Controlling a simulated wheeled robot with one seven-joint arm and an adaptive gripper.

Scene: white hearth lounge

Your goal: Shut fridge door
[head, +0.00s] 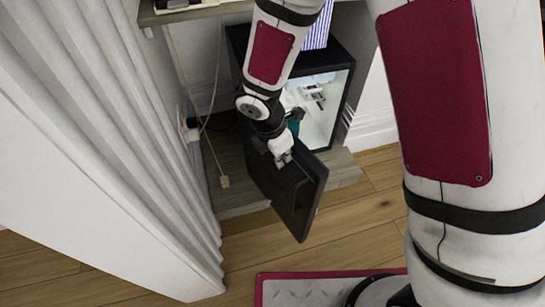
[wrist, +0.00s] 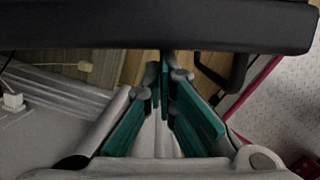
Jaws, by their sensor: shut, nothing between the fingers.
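The small black fridge (head: 344,56) stands at the back under a shelf, its pale lit interior facing out. Its black door (head: 298,200) is open and swung outward toward the front. In the wrist view the door (wrist: 110,24) is a dark band across the top, with a dark handle (wrist: 236,74) below it. My gripper (head: 283,160) is at the door's top edge in the head view. It also shows in the wrist view (wrist: 164,68), with teal finger pads, shut and empty. The fingertips are close to the door; I cannot tell whether they touch it.
A white ribbed curtain (head: 120,110) hangs to the left. The fridge stands on a low wooden platform (head: 240,200). Wood floor (head: 360,232) is clear in front and right of the door.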

